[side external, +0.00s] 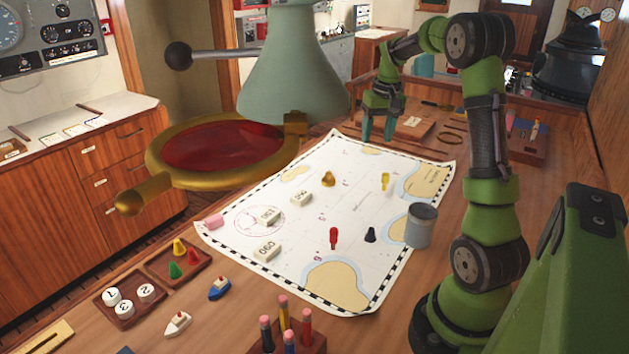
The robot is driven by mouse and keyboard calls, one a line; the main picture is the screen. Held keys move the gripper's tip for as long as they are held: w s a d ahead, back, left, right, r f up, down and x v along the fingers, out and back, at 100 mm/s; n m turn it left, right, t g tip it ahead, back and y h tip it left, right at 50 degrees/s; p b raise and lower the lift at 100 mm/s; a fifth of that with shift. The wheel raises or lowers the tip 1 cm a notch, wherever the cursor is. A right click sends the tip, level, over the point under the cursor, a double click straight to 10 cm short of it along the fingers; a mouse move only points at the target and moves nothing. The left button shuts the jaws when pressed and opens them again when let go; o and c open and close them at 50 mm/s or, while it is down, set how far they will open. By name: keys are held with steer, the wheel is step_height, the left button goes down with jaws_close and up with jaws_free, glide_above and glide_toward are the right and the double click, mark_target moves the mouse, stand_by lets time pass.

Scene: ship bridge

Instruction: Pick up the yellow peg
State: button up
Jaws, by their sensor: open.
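A small yellow peg (385,181) stands on the right part of the white chart (340,160), near a tan land patch. My gripper (377,130) hangs above the far edge of the chart, fingers pointing down and apart, with nothing seen between them. In the picture it is above the yellow peg, clearly apart from it. A yellow cone (179,246) also sits in a small wooden tray at the lower left, with a red and a green one.
A pencil holder (287,335) is in front. A large green-grey cone (293,70) is behind left.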

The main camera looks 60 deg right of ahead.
steer(key=g, duration=0.1)
glide_above(386, 173)
steer(key=f, duration=0.2)
steer(key=r+n, duration=0.2)
step_height(386, 173, down, 17)
steer(key=shift+s+r, duration=0.1)
steer(key=shift+r, duration=0.1)
jaws_close()
